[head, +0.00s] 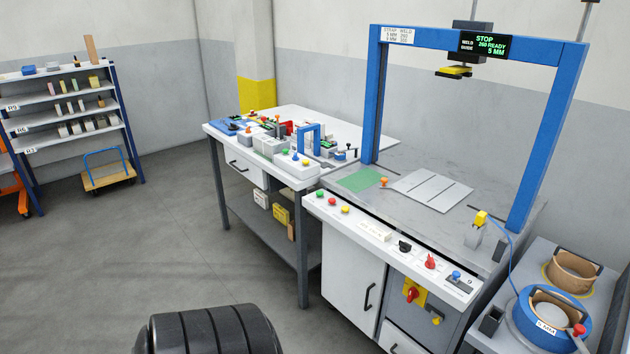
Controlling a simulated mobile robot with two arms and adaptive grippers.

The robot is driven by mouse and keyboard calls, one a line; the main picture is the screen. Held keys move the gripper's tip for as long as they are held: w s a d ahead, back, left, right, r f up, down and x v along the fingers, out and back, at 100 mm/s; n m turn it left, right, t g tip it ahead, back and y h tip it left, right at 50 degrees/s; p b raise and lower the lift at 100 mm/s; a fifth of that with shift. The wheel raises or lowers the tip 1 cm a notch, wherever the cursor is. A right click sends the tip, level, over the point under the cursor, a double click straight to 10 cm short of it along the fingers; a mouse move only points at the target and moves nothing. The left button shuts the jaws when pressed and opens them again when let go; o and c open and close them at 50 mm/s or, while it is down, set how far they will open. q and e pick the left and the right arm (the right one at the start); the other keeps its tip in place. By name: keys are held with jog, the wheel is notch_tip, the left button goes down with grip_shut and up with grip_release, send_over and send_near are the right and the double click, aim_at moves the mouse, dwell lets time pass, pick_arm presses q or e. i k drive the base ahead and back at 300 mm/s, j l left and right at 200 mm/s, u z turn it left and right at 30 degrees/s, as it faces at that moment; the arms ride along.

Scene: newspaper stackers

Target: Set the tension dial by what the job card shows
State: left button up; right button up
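The blue-framed strapping machine (375,95) stands at the right. Further right are a black knob (404,246), a red knob (430,262) and a blue knob (456,276). Their labels and settings are too small to read, so I cannot tell which is the tension dial. A small pale card (375,231) lies on the panel, its text unreadable; I cannot tell whether it is the job card. Neither gripper shows clearly.
The machine display (487,45) reads STOP, 260 READY, 5 MM. A strap-weld chart (397,36) hangs on the frame. A cluttered workbench (360,135) stands left of the machine, a strap reel (551,320) right. Shelves (75,100) stand far left.

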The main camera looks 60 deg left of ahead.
aim_at(404, 247)
jog(key=i+u, duration=0.15)
jog(key=u, duration=0.35)
jog(key=i+l+u, duration=0.1)
jog(key=u, duration=0.35)
jog(key=i+l+u, duration=0.1)
jog(key=u, duration=0.4)
jog(key=l+u, duration=0.25)
jog(key=u, duration=0.25)
jog(key=i+l+u, duration=0.25)
jog(key=l, duration=0.6)
jog(key=l+u, duration=0.3)
jog(key=l, duration=0.5)
jog(key=k, duration=0.05)
